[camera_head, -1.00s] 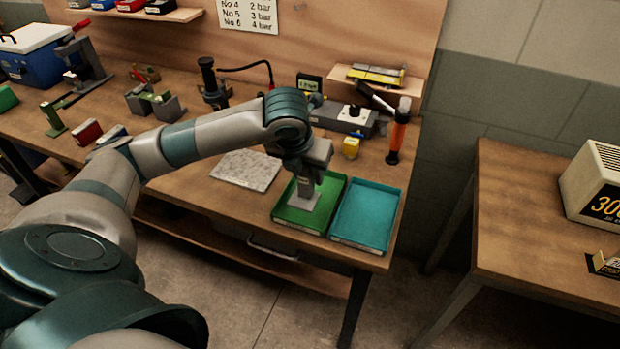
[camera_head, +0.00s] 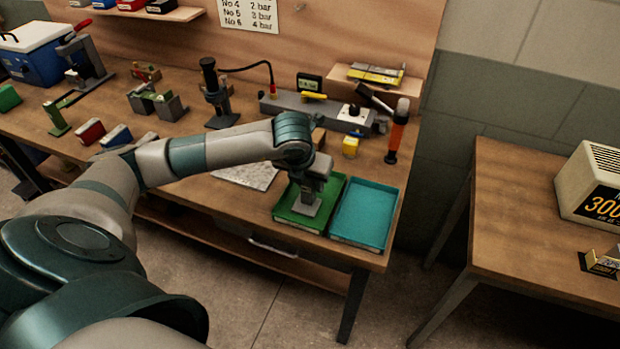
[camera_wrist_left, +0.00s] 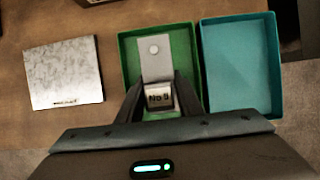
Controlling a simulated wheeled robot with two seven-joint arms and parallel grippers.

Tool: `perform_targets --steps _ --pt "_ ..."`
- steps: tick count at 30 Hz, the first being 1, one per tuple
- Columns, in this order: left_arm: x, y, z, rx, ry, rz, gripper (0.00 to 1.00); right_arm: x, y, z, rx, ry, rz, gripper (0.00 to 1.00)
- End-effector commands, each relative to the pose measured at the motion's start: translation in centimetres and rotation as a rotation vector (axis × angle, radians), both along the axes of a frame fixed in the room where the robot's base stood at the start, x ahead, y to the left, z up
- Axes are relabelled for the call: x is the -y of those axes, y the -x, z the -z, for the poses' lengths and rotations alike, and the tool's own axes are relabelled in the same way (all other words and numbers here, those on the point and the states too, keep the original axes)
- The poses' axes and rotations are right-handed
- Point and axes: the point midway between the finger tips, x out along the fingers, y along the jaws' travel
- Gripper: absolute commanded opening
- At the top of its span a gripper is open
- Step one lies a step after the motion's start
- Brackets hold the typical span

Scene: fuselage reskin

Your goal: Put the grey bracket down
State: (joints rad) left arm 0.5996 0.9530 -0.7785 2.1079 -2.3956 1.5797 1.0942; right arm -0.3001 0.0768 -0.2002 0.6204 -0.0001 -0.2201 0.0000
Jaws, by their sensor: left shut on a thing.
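My left gripper (camera_head: 309,188) points down over the green tray (camera_head: 283,215) and is shut on the grey bracket (camera_head: 306,207). In the left wrist view the bracket (camera_wrist_left: 155,66) shows a flat grey plate with a round hole or stud and a small label between the fingers (camera_wrist_left: 159,98). The bracket lies within the outline of the green tray (camera_wrist_left: 128,62). I cannot tell for sure whether it touches the tray floor. My right gripper is not in view.
A teal tray (camera_head: 365,215) stands right beside the green one. A pale speckled plate (camera_head: 247,175) lies to the left, partly behind my arm. An orange-handled tool (camera_head: 396,135) and a yellow block (camera_head: 350,146) stand behind the trays. The bench edge is close in front.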

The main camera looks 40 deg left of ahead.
Motion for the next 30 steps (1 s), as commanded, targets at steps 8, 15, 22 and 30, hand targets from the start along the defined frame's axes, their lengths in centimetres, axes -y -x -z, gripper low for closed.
perform_targets --steps 8,15,22,30 --pt "0.04 -0.06 0.12 0.003 0.001 0.001 0.0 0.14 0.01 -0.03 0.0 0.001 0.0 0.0" --pt "0.04 -0.01 0.37 0.001 0.001 0.0 0.51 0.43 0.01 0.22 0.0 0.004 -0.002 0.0" --pt "0.04 -0.01 0.37 0.001 0.001 0.0 0.51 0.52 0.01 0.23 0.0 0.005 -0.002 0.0" --pt "0.07 0.05 -0.08 0.002 0.001 0.001 0.51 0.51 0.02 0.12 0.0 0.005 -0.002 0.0"
